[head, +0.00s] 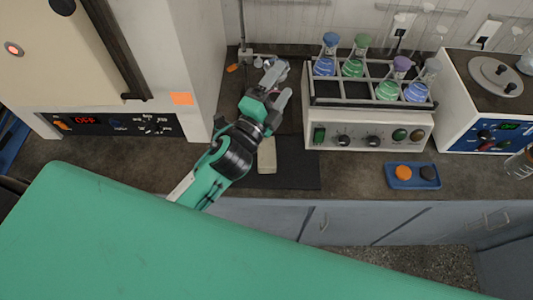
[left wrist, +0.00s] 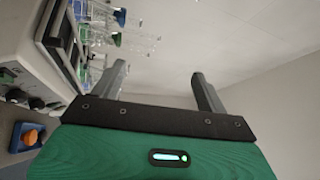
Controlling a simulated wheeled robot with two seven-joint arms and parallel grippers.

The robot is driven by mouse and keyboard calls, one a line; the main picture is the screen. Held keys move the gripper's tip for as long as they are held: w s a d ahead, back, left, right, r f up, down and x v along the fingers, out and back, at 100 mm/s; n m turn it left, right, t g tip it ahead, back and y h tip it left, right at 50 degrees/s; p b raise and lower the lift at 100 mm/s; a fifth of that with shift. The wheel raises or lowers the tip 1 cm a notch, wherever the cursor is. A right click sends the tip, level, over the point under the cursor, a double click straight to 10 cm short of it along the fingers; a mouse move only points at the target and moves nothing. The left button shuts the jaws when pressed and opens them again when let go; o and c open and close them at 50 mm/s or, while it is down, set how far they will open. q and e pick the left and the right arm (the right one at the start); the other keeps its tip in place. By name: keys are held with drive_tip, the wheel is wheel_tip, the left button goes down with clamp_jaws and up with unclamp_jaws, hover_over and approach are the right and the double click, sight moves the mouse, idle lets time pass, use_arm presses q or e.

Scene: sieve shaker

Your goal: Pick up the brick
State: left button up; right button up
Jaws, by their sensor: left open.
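The brick (head: 267,155) is a pale beige block lying on a black mat (head: 297,165) on the dark bench. My left forearm and wrist hide part of its left side in the head view. My left gripper (head: 279,84) is beyond the brick, farther back over the bench, and does not touch it. In the left wrist view its two grey fingers (left wrist: 157,80) stand wide apart with nothing between them. The brick does not show in the left wrist view. My right gripper is not in view.
A shaker (head: 368,130) carrying several stoppered flasks stands right of the mat. A white oven-like unit (head: 90,50) stands left. A blue tray (head: 398,184) with an orange and a dark round piece lies at front right. A hotplate (head: 490,95) is far right. The mat's right part is clear.

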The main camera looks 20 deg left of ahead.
use_arm(q)
drive_tip(key=s+d+r+m+g+h, duration=0.2)
drive_tip(key=d+r+m+h, duration=0.45)
drive_tip(key=m+h, duration=0.35)
drive_tip(key=s+d+m+g+h, duration=0.55)
drive_tip(key=d+m+g, duration=0.55)
drive_tip(key=m, duration=0.8)
drive_tip(key=m+g+y, duration=0.7)
drive_tip(key=m+y, duration=1.2)
drive_tip(key=y, duration=0.2)
hover_over(267, 151)
wheel_tip(267, 151, down, 20)
drive_tip(key=r, duration=0.1)
wheel_tip(267, 151, down, 8)
drive_tip(key=b, duration=0.3)
drive_tip(key=shift+s+d, duration=0.1)
drive_tip(key=shift+s, duration=0.05)
wheel_tip(267, 151, down, 5)
drive_tip(key=shift+f+b, duration=0.1)
drive_tip(key=shift+b, duration=0.8)
drive_tip(key=shift+f, duration=0.2)
drive_tip(key=c, duration=1.2)
drive_tip(key=shift+c, duration=0.2)
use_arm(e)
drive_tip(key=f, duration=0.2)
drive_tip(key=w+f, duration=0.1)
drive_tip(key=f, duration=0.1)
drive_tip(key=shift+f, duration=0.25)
